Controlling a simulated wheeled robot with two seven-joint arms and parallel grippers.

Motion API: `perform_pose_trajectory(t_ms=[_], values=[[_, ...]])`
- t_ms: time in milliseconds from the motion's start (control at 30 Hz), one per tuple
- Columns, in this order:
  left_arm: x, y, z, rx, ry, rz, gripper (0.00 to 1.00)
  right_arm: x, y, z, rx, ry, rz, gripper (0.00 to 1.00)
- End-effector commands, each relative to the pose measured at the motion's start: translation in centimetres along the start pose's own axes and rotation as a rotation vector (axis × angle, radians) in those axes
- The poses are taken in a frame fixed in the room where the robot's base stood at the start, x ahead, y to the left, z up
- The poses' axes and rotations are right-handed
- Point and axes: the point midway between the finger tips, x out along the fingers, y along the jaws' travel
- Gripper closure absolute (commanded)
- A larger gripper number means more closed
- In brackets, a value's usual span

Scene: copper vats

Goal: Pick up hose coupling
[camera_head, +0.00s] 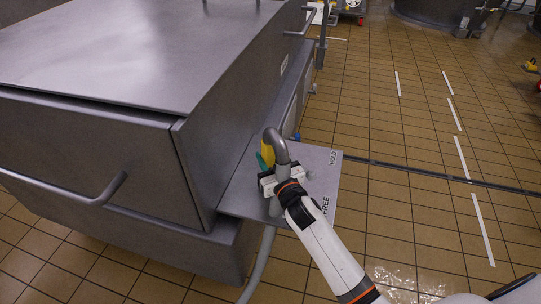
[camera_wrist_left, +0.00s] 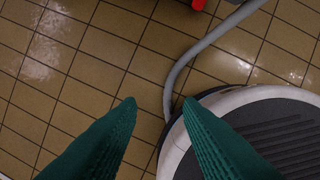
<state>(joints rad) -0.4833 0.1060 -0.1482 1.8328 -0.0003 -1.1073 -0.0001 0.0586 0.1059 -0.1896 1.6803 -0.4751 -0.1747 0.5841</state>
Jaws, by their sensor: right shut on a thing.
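The hose coupling (camera_head: 274,140) is a grey bent pipe end above a metal shelf with HOLD and FREE labels (camera_head: 318,180). My right gripper (camera_head: 266,162) is shut on it, coming in from the lower right. A green finger shows at the coupling's left side; the gripper's body hides part of the coupling. A grey hose (camera_head: 260,265) hangs below the shelf; it also seems to show in the left wrist view (camera_wrist_left: 190,58). My left gripper (camera_wrist_left: 159,104) is open and empty above the tiled floor, seen only in the left wrist view.
A large grey metal cabinet (camera_head: 110,45) with a bar handle (camera_head: 75,195) fills the left. A yellow piece (camera_head: 267,152) is beside the coupling. Tiled floor (camera_head: 400,130) on the right is mostly clear, with white dashes and a dark drain line. Round vats stand far back.

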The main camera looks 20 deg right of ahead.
Motion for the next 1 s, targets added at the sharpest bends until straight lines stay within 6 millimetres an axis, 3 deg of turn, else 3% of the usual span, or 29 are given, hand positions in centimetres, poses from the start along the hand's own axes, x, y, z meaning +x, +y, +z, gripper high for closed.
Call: perform_pose_trajectory(t_ms=[233,1000], values=[[0.1,0.0,-0.1,0.0,-0.003,0.0,0.67,0.1,0.0,1.0,0.0,-0.005,0.0,0.95],[7.2,-0.4,-6.2,0.01,0.053,-0.007,0.67,0.0,0.0,9.6,0.0,-0.006,0.001,0.95]])
